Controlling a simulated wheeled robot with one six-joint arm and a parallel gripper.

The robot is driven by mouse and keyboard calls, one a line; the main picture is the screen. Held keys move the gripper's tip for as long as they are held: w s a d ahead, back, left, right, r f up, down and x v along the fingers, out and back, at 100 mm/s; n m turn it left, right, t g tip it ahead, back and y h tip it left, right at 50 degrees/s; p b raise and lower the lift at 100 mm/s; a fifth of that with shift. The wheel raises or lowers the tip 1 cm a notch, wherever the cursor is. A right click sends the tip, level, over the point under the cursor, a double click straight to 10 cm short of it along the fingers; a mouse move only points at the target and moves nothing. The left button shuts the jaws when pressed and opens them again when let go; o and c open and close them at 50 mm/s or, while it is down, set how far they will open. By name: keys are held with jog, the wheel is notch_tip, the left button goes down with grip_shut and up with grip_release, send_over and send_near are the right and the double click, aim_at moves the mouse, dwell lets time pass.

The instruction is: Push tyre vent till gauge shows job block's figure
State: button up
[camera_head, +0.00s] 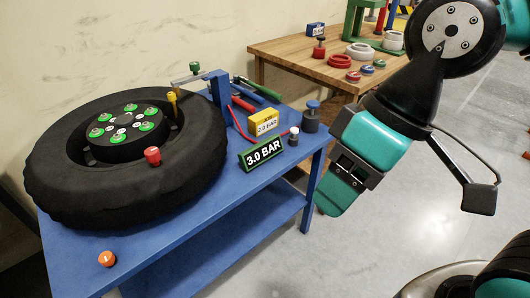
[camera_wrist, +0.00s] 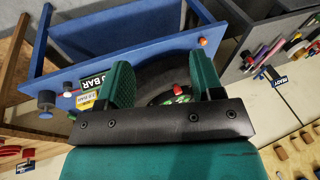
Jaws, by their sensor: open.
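The black tyre (camera_head: 60,175) lies flat on the blue bench. A red cap-like vent (camera_head: 152,155) stands on its front right sidewall; a red spot also shows in the wrist view (camera_wrist: 169,86). The dark gauge display (camera_head: 262,153) with a green frame reads 3.0 BAR. Behind it, the yellow job block (camera_head: 263,122) carries a figure that looks like 2.2 or 2.3 BAR, too small to be sure. My gripper (camera_head: 335,195) is open and empty, off the bench's right edge, clear of tyre and vent. Its fingers stand apart in the wrist view (camera_wrist: 162,75).
On the blue bench (camera_head: 215,225) are an orange knob (camera_head: 107,259), a blue post (camera_head: 219,90), a small white-topped knob (camera_head: 293,136) and a dark cylinder (camera_head: 311,117). A wooden table (camera_head: 290,48) with red and white rings stands behind. Floor at right is clear.

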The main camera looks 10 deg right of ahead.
grip_shut()
dwell(1.7)
